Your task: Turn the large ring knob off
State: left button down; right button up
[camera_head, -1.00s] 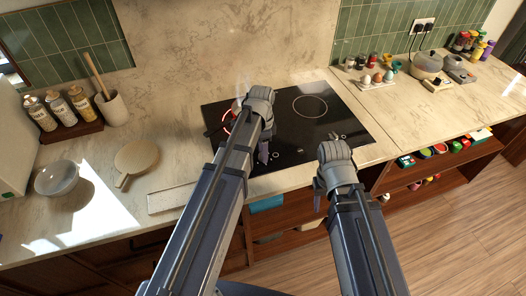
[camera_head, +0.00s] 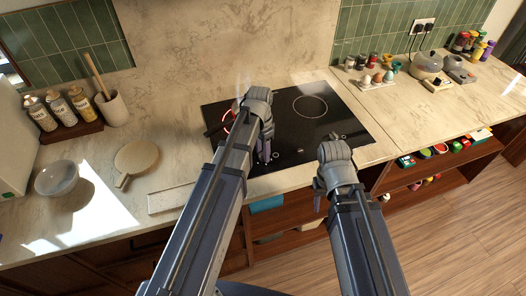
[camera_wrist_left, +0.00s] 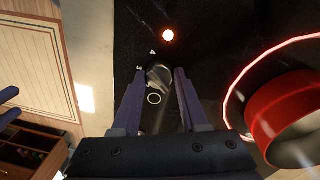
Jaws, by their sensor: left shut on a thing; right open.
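The large ring knob (camera_wrist_left: 159,76) is a small round dark knob with a shiny top on the black cooktop, in the left wrist view. The numbers 3 and 4 are printed by it. My left gripper (camera_wrist_left: 157,80) is shut on it, one finger on each side. In the head view my left gripper (camera_head: 265,150) is at the front of the cooktop (camera_head: 330,125) and hides the knob. A large heating ring (camera_wrist_left: 232,95) glows red, and an orange light (camera_wrist_left: 168,35) is lit. My right gripper (camera_head: 319,198) is open and empty, in front of the counter edge.
A red pot (camera_wrist_left: 285,110) stands on the glowing ring, close to the right of my left gripper; my arm mostly hides it in the head view. A cutting board (camera_head: 137,157) and bowl (camera_head: 58,178) lie left. The cooktop's right side is clear.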

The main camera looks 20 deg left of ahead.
pick_arm(q)
jog(key=n, duration=0.4)
jog(key=shift+s, duration=0.1)
jog(key=shift+n+t, duration=0.3)
jog(key=shift+n, duration=1.5)
jog(key=c, duration=0.7)
grip_release()
jog(key=r+p, duration=0.7)
jog(key=p, duration=0.1)
jog(key=shift+a+r, duration=0.25)
jog(key=shift+r, duration=0.15)
